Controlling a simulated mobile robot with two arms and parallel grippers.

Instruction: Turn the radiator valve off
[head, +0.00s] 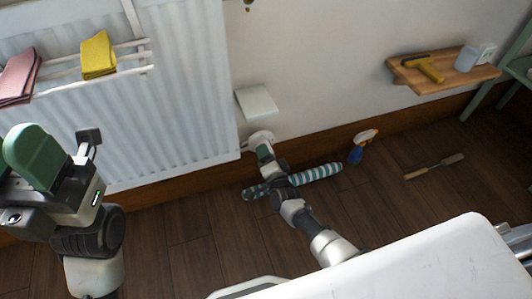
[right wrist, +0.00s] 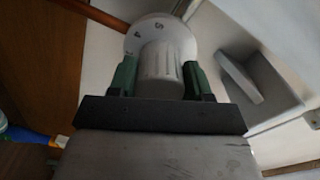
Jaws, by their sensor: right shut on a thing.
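The radiator valve (head: 261,136) is a white knob at the lower right corner of the white radiator (head: 185,100). In the right wrist view the valve (right wrist: 160,65) shows a ribbed grip and a round collar with the numbers 5 and 4. My right gripper (head: 264,150) is shut on the knob, its green pads (right wrist: 158,78) on either side of it. The marker that would show the setting is not clear. My left gripper (head: 58,150) is raised at the left, in front of the radiator, apart from the valve; its jaw gap cannot be made out.
A striped roll (head: 318,173) lies on the floor beside my right arm. A blue spray bottle (head: 357,152) and a wooden-handled tool (head: 434,167) are farther right. A small white ledge (head: 256,101) is above the valve. A wooden shelf (head: 450,75) is on the right wall.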

